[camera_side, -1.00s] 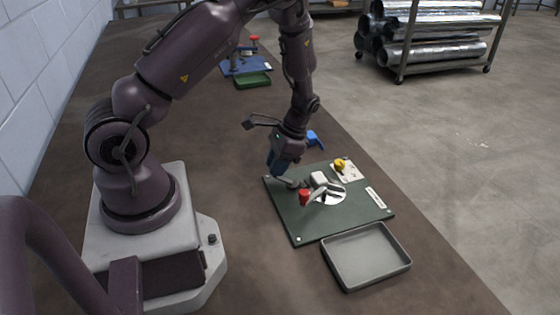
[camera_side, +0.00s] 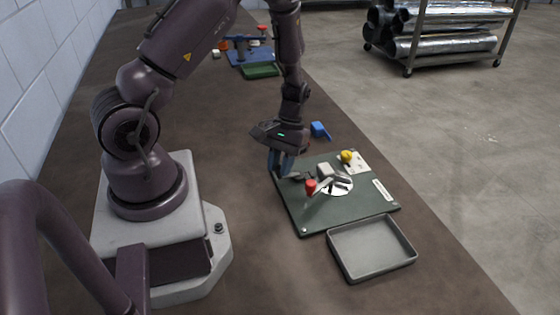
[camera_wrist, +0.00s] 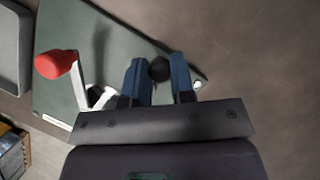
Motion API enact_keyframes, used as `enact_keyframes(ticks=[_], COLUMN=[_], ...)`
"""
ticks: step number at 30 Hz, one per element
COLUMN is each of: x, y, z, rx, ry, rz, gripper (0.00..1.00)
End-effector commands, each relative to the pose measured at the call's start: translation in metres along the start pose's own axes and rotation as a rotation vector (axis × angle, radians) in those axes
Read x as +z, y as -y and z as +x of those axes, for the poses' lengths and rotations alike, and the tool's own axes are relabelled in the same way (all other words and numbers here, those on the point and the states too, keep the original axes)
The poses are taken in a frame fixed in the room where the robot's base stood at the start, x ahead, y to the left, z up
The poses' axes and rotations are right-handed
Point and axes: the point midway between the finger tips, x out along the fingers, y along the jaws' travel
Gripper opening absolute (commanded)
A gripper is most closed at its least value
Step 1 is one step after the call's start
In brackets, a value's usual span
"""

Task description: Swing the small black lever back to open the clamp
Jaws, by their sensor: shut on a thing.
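My gripper (camera_side: 281,165) has blue fingers and is low at the left corner of the dark green board (camera_side: 330,219). In the wrist view, my gripper (camera_wrist: 160,84) has a small black ball knob (camera_wrist: 160,68) between its fingers; I take it as the end of the black lever. In the side view, the fingers mostly hide the lever (camera_side: 292,177). The clamp (camera_side: 324,171), with a pale block, stands right of the gripper. A red knob (camera_side: 311,187) on a light metal arm is beside it, and the red knob (camera_wrist: 55,63) is left of the fingers in the wrist view.
A yellow knob (camera_side: 347,156) sits on a pale plate at the board's far edge. An empty grey tray (camera_side: 345,271) lies in front of the board. A blue piece (camera_side: 320,130) lies behind it. Another blue board (camera_side: 248,57) is farther back.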

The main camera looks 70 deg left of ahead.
Motion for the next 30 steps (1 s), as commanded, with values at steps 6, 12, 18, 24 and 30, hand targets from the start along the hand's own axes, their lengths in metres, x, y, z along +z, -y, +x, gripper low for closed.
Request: enact_keyframes(ticks=[6,12,18,24,30], x=[0.0022,0.0026,0.0027,0.0027,0.0024], y=[-0.0023,-0.0031,-0.0034,-0.0034,-0.0028], z=[0.0002,0.0005,0.0006,0.0007,0.0009], rx=[0.022,0.028,0.029,0.028,0.027], ry=[0.001,0.001,0.001,0.001,0.0], rz=[-0.05,-0.063,-0.063,-0.062,-0.063], gripper=[0.0,0.0,0.0,0.47,0.47])
